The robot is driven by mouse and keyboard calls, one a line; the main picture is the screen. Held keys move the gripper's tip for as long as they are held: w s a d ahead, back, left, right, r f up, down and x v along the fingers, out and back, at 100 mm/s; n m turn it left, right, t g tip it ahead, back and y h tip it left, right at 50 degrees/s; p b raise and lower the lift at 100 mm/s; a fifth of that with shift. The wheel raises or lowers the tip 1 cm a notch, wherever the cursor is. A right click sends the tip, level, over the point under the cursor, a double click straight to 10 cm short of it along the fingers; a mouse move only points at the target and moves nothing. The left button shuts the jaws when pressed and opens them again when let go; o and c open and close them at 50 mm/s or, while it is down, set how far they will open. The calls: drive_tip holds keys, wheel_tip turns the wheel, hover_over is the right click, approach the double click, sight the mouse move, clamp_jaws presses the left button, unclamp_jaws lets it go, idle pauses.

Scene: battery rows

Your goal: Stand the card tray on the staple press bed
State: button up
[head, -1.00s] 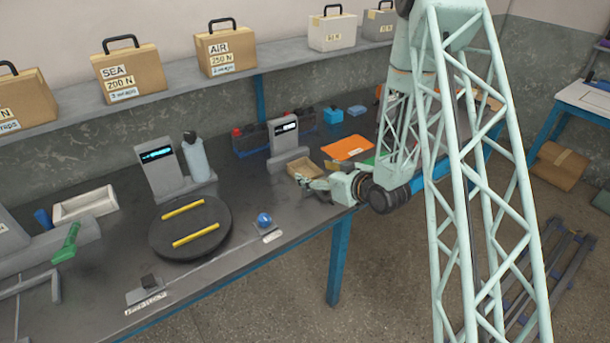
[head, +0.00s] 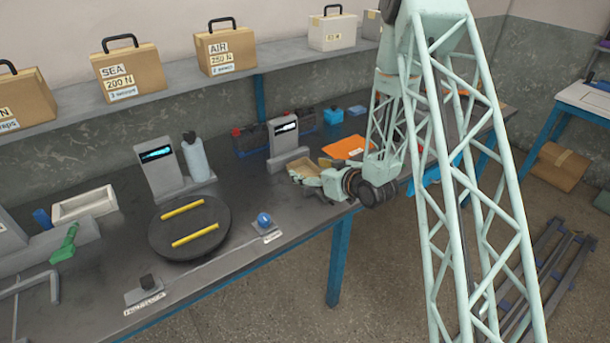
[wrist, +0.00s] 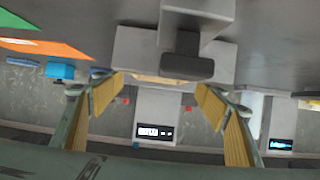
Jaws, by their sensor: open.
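I cannot tell whether the fingers touch the tray. The grey staple press (head: 40,250), with a green handle, is at the far left; its bed is not clear.
A grey display unit (head: 285,150) stands just behind the tray. A dark turntable (head: 190,240) with yellow bars, a blue knob (head: 264,220) and another display unit (head: 158,168) lie between tray and press. An orange sheet (head: 343,147) lies behind my wrist.

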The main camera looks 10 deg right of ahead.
sight(297, 165)
drive_tip(key=shift+b+x, duration=0.3)
drive_tip(key=shift+x, duration=1.5)
drive_tip(key=shift+c, duration=0.5)
drive_tip(key=c, duration=0.9)
